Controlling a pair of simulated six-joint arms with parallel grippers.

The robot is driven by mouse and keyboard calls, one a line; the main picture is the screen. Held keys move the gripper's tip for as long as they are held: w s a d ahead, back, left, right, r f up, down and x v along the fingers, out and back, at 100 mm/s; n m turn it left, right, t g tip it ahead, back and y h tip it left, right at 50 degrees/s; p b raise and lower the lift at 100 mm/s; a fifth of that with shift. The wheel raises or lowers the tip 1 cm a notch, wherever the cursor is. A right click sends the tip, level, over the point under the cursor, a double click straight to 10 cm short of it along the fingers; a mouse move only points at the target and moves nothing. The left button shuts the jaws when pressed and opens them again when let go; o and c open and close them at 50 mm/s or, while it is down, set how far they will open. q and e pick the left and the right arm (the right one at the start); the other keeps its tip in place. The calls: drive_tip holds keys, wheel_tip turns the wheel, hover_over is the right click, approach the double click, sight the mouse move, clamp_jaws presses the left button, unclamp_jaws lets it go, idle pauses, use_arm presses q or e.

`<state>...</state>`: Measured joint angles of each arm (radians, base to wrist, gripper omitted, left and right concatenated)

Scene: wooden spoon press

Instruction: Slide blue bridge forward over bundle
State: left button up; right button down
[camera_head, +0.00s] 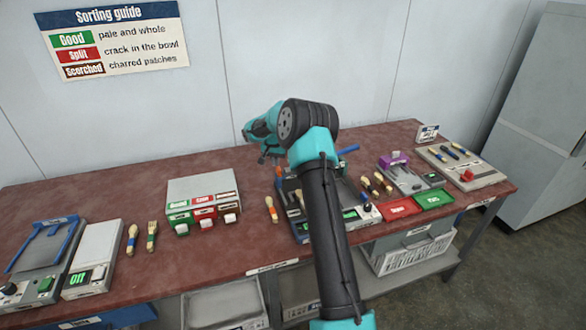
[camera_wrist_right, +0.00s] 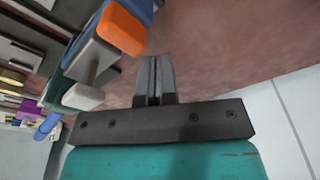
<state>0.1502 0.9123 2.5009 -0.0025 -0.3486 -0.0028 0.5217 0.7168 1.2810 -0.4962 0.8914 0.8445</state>
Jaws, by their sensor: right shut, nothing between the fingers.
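My right arm reaches up across the middle of the table in the head view. Its gripper (camera_head: 266,156) is over the table's back half, behind and left of the central press (camera_head: 298,222). In the wrist view the right fingers (camera_wrist_right: 155,80) are together and empty, apart from the blue part with an orange end (camera_wrist_right: 122,32). A blue bar (camera_head: 348,149) sticks out right of my arm; a blue cylinder also shows in the wrist view (camera_wrist_right: 47,127). My arm hides much of the press, and I cannot make out a bundle or the whole bridge. My left gripper is out of view.
A grey device with a blue frame (camera_head: 45,247) stands far left. A sorting box (camera_head: 201,188) is left of the press, with loose spoons nearby. Red and green trays (camera_head: 434,199) and a purple-topped device (camera_head: 393,159) are right. The red tabletop behind the press is clear.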

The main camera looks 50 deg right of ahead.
drive_tip(key=shift+f, duration=0.3)
drive_tip(key=shift+s+a, duration=0.1)
drive_tip(key=shift+s, duration=0.05)
idle(0.3)
drive_tip(key=shift+s+a, duration=0.8)
drive_tip(key=shift+s, duration=0.45)
drive_tip(key=shift+s+a, duration=0.85)
drive_tip(key=shift+s, duration=0.35)
drive_tip(key=shift+s+a, duration=0.8)
drive_tip(key=shift+s, duration=0.45)
drive_tip(key=shift+w, duration=0.1)
drive_tip(key=shift+w+d, duration=0.3)
drive_tip(key=shift+w, duration=0.1)
wheel_tip(320, 180, up, 7)
idle(0.6)
